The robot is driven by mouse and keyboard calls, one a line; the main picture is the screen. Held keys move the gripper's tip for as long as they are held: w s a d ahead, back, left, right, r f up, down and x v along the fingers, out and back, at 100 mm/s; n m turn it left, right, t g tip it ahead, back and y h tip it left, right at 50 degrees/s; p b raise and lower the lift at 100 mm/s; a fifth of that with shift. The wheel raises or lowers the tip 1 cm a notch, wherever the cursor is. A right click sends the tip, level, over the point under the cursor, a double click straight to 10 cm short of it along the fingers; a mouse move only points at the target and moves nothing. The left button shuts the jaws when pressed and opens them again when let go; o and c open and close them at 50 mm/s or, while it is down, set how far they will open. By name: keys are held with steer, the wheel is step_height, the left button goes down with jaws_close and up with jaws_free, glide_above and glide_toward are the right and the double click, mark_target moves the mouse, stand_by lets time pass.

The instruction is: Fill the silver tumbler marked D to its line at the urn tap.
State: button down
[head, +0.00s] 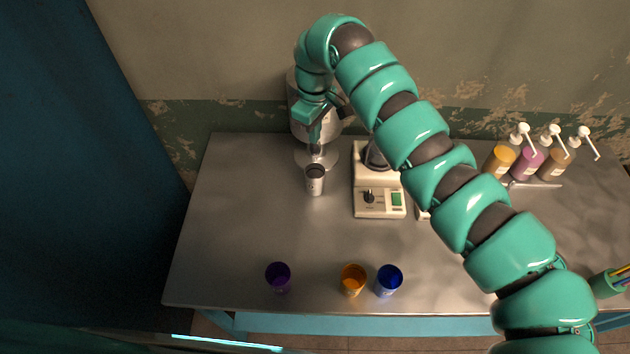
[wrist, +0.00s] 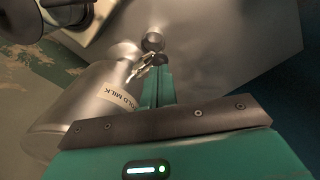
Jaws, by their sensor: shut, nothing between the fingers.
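A silver tumbler (head: 315,182) stands upright on the table, in front of the urn's round foot; its mark and line cannot be read. It also shows in the wrist view (wrist: 153,42) just beyond the tap. The silver urn (head: 298,118) is partly hidden by my arm; its label in the wrist view (wrist: 75,125) ends in "OLD MILK". The urn tap (wrist: 140,69) juts from its front. My gripper (wrist: 163,62) is shut and empty, its fingertips beside the tap; I cannot tell whether they touch it. In the head view my gripper (head: 316,140) is above and behind the tumbler.
A cream appliance (head: 368,207) with a knob and green display stands right of the tumbler. Purple (head: 278,277), orange (head: 353,280) and blue (head: 389,280) cups stand at the front edge. Pump bottles (head: 527,160) stand at the back right. The table's left side is clear.

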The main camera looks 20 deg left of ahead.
steer(key=shift+f, duration=0.15)
stand_by(0.5)
steer(key=shift+f+b, duration=0.35)
steer(key=shift+b, duration=0.05)
steer(key=shift+f+b, duration=0.5)
steer(key=shift+f, duration=0.5)
steer(key=shift+f+b, duration=0.1)
steer(key=shift+b, duration=0.2)
stand_by(5.7)
